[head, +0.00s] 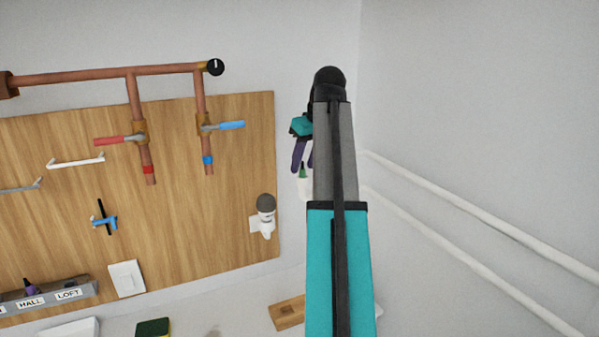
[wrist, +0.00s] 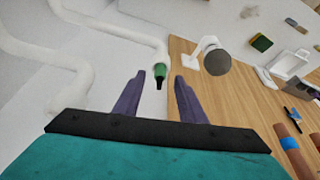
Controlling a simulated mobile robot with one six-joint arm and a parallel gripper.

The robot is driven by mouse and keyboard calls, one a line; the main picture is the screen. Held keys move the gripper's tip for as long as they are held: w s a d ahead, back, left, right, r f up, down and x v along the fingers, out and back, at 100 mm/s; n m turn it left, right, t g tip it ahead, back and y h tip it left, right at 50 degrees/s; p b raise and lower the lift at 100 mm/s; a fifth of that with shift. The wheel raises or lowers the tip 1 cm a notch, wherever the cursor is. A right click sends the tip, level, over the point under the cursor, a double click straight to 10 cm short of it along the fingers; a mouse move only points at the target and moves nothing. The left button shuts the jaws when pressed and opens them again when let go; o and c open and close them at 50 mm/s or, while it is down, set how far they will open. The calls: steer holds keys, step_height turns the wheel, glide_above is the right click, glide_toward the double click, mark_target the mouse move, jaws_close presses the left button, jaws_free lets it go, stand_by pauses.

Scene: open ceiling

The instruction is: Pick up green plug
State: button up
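The green plug (wrist: 160,71) shows in the wrist view with a dark tip, at the end of a white pipe (wrist: 140,52). In the head view the plug (head: 302,170) is a small green shape above a white pipe end (head: 304,189), partly hidden by my arm. My gripper (wrist: 160,76) is open, with its two purple fingers apart and the plug showing in the gap between the fingertips. I cannot tell how far beyond the fingertips the plug lies. The gripper (head: 303,169) also shows in the head view, just above the plug.
A wooden board (head: 230,120) carries copper pipes (head: 110,75) with red and blue handles. A white fitting with a grey round head (head: 265,208) stands out from the board near the plug. White pipes (head: 470,208) run along the right wall. A wooden block (head: 288,313) lies below.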

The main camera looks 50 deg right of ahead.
steer(key=shift+w+f, duration=0.25)
steer(key=shift+f, duration=0.4)
jaws_close()
